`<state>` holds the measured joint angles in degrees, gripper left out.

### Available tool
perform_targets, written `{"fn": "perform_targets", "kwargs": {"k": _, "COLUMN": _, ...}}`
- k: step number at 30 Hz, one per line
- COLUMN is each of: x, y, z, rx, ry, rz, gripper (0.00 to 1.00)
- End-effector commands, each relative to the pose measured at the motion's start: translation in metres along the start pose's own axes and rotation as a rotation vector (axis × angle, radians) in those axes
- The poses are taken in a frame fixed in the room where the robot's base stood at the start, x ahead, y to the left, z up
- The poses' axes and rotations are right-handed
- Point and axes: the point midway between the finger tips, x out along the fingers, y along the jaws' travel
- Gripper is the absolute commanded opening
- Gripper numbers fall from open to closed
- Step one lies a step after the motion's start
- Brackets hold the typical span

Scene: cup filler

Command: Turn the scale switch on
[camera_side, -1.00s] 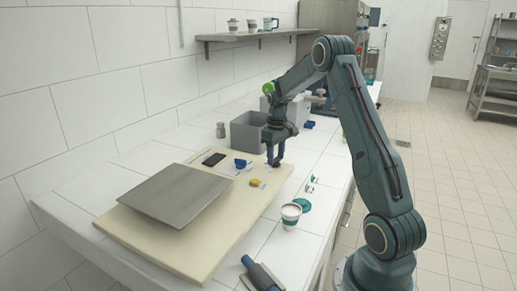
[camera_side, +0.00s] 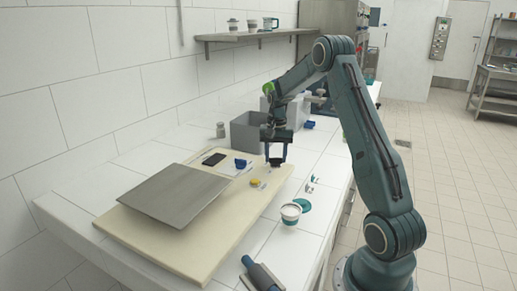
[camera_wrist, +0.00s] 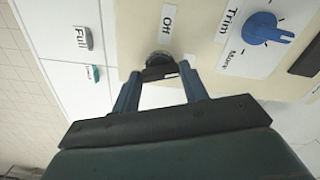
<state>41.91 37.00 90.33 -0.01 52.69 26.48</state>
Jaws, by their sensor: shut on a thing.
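The scale's dark switch (camera_wrist: 160,60) sits near the edge of a cream board in the wrist view, beside a white "Off" label (camera_wrist: 168,22). My gripper (camera_wrist: 160,74) has its two blue fingers on either side of the dark switch and is shut on it. A small white patch shows at the switch, too small to read. In the side view, my gripper (camera_side: 277,161) points down at the right back corner of the cream board (camera_side: 215,240). The switch is hard to make out there. A grey metal plate (camera_side: 175,194) lies on the board.
A blue knob (camera_wrist: 263,28) with "Trim" and "More" labels is close to my fingers; it also shows in the side view (camera_side: 240,163). A yellow piece (camera_side: 256,183) lies near my gripper.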

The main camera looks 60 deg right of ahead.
Motion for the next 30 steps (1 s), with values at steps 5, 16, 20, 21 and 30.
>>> {"fn": "perform_targets", "kwargs": {"k": 5, "x": -0.0011, "y": -0.0001, "z": -0.0003, "rx": 0.157, "ry": 0.002, "rz": -0.001, "gripper": 0.21}}
{"fn": "perform_targets", "kwargs": {"k": 16, "x": -0.0012, "y": -0.0001, "z": -0.0004, "rx": 0.360, "ry": 0.002, "rz": -0.001, "gripper": 0.21}}
{"fn": "perform_targets", "kwargs": {"k": 20, "x": -0.0012, "y": -0.0001, "z": -0.0004, "rx": 0.386, "ry": 0.002, "rz": -0.001, "gripper": 0.21}}
{"fn": "perform_targets", "kwargs": {"k": 21, "x": -0.0012, "y": -0.0001, "z": -0.0004, "rx": 0.391, "ry": 0.002, "rz": -0.001, "gripper": 0.21}}
{"fn": "perform_targets", "kwargs": {"k": 30, "x": -0.0013, "y": -0.0001, "z": -0.0006, "rx": 0.397, "ry": 0.003, "rz": -0.001, "gripper": 0.21}}
